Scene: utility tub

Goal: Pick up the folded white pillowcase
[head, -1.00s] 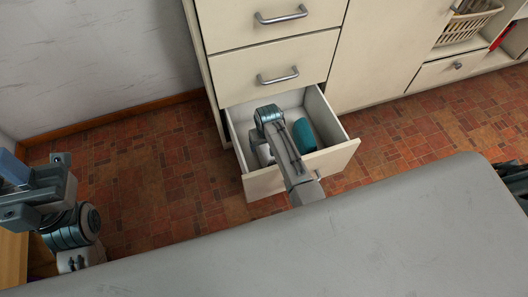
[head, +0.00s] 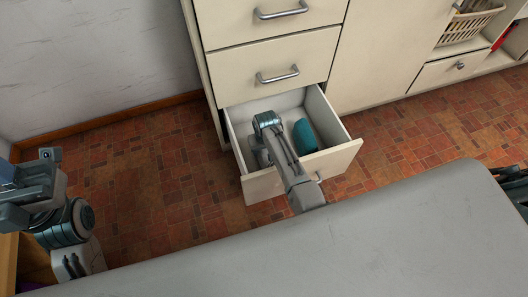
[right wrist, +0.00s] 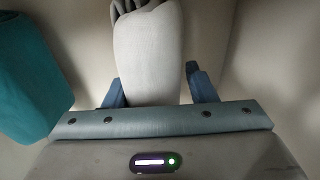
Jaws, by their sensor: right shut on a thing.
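The white pillowcase (right wrist: 148,50) is a pale, rounded bundle in the right wrist view, with a dark grey ridged piece at its far end. My right gripper (right wrist: 158,84) has its blue fingers on either side of the bundle and is shut on it. In the head view, my right arm reaches down into the open drawer (head: 300,173), and it mostly hides the gripper and the pillowcase. My left gripper (head: 18,185) is at the left edge of the head view, away from the drawer; its jaws are not clear.
A teal rolled cloth (head: 304,136) lies in the drawer right of my arm; it also shows in the right wrist view (right wrist: 28,80). Closed drawers (head: 270,50) stand above. A grey surface (head: 380,235) fills the front. Red tiled floor (head: 150,165) is clear at left.

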